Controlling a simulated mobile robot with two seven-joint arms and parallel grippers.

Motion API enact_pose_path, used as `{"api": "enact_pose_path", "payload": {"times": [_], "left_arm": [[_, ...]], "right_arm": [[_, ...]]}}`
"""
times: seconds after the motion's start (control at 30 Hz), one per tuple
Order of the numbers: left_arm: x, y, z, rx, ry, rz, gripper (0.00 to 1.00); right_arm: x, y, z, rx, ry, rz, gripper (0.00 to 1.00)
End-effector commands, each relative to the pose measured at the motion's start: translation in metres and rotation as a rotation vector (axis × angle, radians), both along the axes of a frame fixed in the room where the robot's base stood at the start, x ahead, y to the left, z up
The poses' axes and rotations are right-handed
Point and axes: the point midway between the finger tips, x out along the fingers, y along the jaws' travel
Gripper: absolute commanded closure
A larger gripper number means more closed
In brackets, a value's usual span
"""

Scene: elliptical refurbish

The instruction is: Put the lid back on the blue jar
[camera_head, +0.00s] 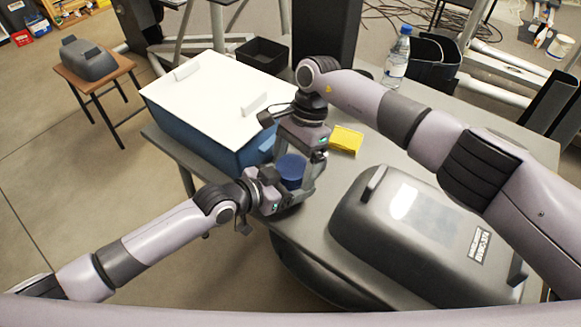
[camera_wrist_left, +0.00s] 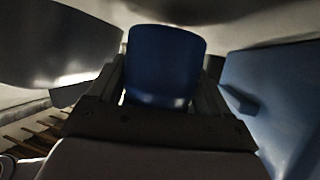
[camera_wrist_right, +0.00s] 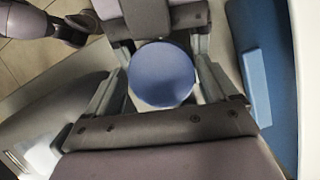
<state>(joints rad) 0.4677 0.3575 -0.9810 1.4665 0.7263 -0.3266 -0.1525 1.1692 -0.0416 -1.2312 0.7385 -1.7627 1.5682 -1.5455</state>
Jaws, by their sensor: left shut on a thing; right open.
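The blue jar (camera_head: 291,168) stands near the front left edge of the grey table, between my two grippers. In the left wrist view the jar (camera_wrist_left: 164,66) fills the space between the fingers; my left gripper (camera_head: 294,190) is shut on its side. My right gripper (camera_head: 297,166) points down from above and is open, its fingers on both sides of the round blue top (camera_wrist_right: 162,75). I cannot tell whether the fingers touch it. The top looks flat and closed; I cannot make out a seam between lid and jar.
A blue box with a white lid (camera_head: 215,95) stands close behind the jar. Little room is free around the jar.

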Motion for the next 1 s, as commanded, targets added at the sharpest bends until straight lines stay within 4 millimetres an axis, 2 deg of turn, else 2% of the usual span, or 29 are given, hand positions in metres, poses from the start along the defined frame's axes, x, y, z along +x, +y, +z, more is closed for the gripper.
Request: {"api": "enact_pose_path", "payload": {"times": [0.03,0.3,0.33,0.63,0.77,1.0], "left_arm": [[0.004,-0.008,0.02,-0.029,-0.042,-0.01,1.0],[0.004,-0.008,0.02,-0.03,-0.04,-0.01,1.0],[0.004,-0.008,0.02,-0.03,-0.04,-0.01,1.0],[0.004,-0.008,0.02,-0.03,-0.039,-0.011,1.0],[0.004,-0.008,0.02,-0.03,-0.039,-0.011,1.0],[0.002,-0.007,0.016,-0.026,-0.03,-0.009,1.0]], "right_arm": [[0.0,-0.007,-0.006,-0.022,0.003,-0.012,0.04],[-0.001,-0.006,-0.003,-0.021,0.005,-0.01,0.05],[-0.001,-0.006,-0.003,-0.021,0.006,-0.009,0.0],[0.0,-0.005,-0.001,-0.02,0.004,-0.007,0.0],[0.004,-0.007,0.011,-0.018,0.001,-0.008,0.0],[0.014,-0.013,0.05,-0.013,0.0,-0.005,0.0]]}}
